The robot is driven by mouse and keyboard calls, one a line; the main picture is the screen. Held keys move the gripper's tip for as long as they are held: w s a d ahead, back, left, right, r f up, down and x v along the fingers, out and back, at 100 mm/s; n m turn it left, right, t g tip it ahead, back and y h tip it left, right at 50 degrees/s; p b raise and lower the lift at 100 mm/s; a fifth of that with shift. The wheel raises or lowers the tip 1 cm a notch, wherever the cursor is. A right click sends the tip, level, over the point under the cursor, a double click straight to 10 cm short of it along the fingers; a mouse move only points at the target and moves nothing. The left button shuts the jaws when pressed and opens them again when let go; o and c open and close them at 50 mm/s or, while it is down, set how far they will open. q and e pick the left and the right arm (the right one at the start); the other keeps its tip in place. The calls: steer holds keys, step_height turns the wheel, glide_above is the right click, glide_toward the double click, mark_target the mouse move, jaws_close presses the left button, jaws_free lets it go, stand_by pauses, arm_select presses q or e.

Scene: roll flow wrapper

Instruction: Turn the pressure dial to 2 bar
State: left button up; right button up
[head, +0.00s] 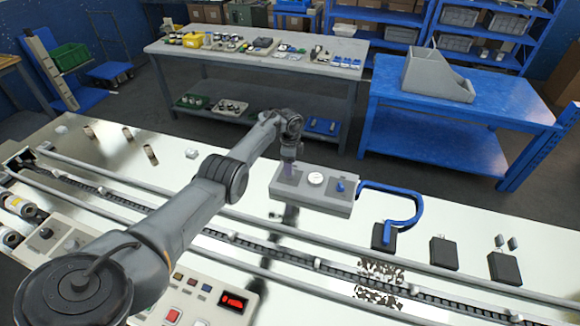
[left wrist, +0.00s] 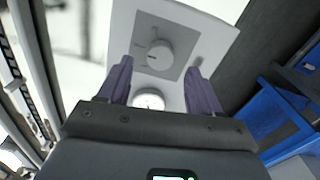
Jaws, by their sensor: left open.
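A light grey control box (head: 318,204) stands on the machine's pale top in the head view. It carries a round white gauge (head: 315,179) and a blue knob (head: 340,186); my left gripper (head: 288,170) is over its left end and hides most of what is there. In the left wrist view, a round grey dial (left wrist: 158,55) with a short pointer mark sits on a darker square plate. My left gripper's purple fingers (left wrist: 160,69) are open, one on each side of the dial's near edge, with a gap at both sides.
Long rails and a chain conveyor (head: 320,267) run in front of the box. Several black blocks (head: 444,253) stand to the right. A panel with buttons and a red display (head: 233,301) lies below my arm.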

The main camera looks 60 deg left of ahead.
arm_select(q)
step_height(320, 180, up, 7)
steer(key=p, duration=0.2)
steer(key=shift+r, duration=0.1)
stand_by(0.5)
